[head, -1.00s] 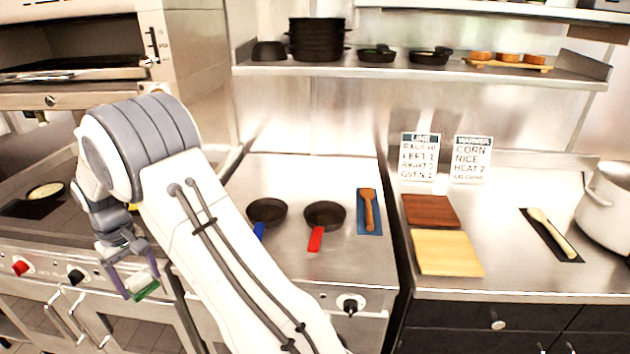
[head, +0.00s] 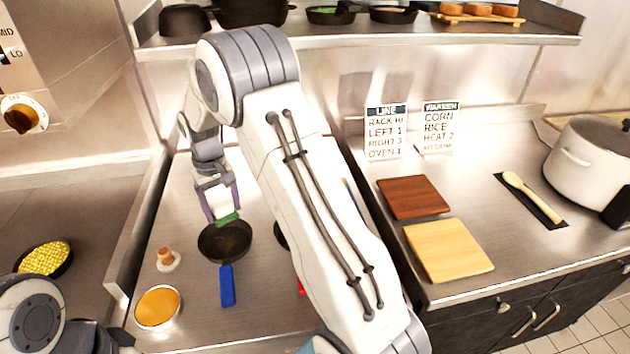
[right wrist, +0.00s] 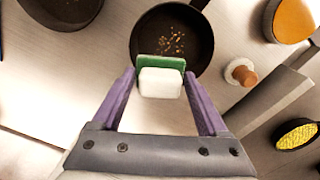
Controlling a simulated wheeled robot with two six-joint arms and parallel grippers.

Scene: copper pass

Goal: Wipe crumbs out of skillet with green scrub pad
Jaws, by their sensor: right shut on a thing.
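A dark skillet with a blue handle (head: 226,240) sits on the steel surface. In the right wrist view, brown crumbs (right wrist: 173,42) lie on the floor of that skillet (right wrist: 203,35). My right gripper (head: 222,207) is shut on the green scrub pad (head: 228,218), which has a white block behind its green face. In the right wrist view the pad (right wrist: 160,67) is between the purple fingers, over the skillet's near edge; I cannot tell whether it touches. The second skillet, with a red handle (head: 302,288), is mostly hidden by my right arm. My left gripper is out of view.
A bowl of orange food (head: 158,306) and a small brown-topped item on a white base (head: 167,260) stand left of the skillet. A pan of yellow food (head: 44,258) is further left. Cutting boards (head: 414,197) and a white pot (head: 592,158) are at right.

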